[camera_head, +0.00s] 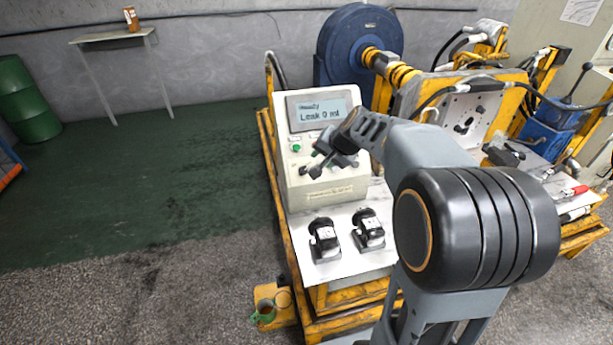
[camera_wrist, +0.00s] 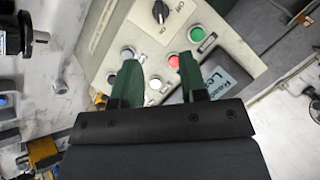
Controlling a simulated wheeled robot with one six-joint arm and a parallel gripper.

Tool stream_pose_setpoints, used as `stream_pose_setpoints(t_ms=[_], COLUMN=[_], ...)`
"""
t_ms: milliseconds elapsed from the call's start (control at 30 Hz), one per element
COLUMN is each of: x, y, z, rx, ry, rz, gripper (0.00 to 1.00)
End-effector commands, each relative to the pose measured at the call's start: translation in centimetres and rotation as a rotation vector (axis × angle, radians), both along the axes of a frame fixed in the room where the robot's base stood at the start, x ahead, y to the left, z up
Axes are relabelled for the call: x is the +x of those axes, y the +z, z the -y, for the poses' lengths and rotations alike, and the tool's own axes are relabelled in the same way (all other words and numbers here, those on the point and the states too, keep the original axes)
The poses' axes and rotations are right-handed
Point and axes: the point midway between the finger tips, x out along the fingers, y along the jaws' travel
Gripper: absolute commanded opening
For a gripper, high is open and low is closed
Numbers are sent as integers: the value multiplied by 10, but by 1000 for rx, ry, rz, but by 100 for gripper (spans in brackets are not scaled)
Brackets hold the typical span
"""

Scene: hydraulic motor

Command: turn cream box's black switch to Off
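The cream box (camera_head: 335,188) stands on the bench in the head view, its screen (camera_head: 318,112) reading "Leak 0 ml". Its panel (camera_wrist: 130,22) also shows in the wrist view. There the black switch (camera_wrist: 160,11) sits near the top edge with a light mark on it; its labels are too small to read. My gripper (camera_wrist: 159,60) is open and empty, its two green fingers spread over the panel between the switch and the screen.
A green button (camera_wrist: 196,33), a red button (camera_wrist: 173,60) and a white button (camera_wrist: 155,83) lie close around my fingers. Two black-and-silver parts (camera_head: 324,240) (camera_head: 368,230) stand in front of the box. Yellow machinery (camera_head: 515,90) is at the right.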

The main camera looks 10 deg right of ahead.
Motion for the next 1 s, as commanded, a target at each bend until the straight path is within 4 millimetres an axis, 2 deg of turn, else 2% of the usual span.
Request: stream_pose_setpoints(t_ms=[167,600,800,1000], x=[19,67,80,86], y=[-20,-82,-98,-105], z=[-1,-20,-26,-28], rx=[16,13,14,12], ry=[-20,-18,-19,-18], rz=[4,3,4,5], gripper=[39,39,39,39])
